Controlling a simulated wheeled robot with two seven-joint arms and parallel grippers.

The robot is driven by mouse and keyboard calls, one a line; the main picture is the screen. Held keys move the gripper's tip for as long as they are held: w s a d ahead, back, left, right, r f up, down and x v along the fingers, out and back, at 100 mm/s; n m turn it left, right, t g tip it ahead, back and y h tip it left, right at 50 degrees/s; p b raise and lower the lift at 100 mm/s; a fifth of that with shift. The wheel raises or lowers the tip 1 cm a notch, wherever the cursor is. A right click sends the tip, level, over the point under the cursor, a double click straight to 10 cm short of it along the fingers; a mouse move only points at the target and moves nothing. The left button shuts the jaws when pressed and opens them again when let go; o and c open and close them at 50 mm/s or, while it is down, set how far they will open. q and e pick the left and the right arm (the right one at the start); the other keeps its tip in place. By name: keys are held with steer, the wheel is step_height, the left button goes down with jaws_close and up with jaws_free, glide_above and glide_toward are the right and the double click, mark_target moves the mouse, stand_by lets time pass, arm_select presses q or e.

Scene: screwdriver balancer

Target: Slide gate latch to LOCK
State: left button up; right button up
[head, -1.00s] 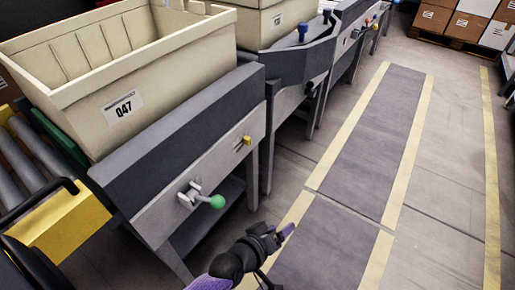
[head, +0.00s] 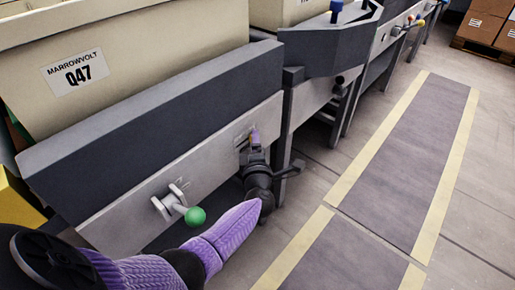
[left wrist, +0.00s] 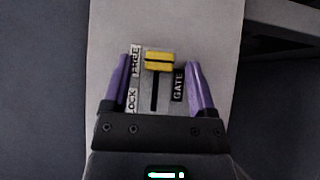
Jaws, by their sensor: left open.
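The yellow gate latch (left wrist: 159,61) shows in the left wrist view at the upper end of a dark vertical slot, beside the FREE label (left wrist: 136,63). The partly covered LOCK label (left wrist: 132,99) is by the slot's lower end, and a GATE label (left wrist: 179,85) is on the right. My left gripper (left wrist: 160,85) is open, with one purple finger on each side of the latch and clear space between. In the head view my left gripper (head: 254,138) is at the grey panel (head: 215,148) and mostly hides the latch. My right gripper is not in view.
A lever with a green ball knob (head: 195,216) sticks out of the same panel, left of my left gripper and close to my forearm. A beige bin (head: 150,90) labelled Q47 stands above. The floor lane (head: 410,170) on the right is clear.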

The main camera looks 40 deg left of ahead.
arm_select(q)
steer(key=shift+w+a, duration=0.25)
jaws_close()
stand_by(1.3)
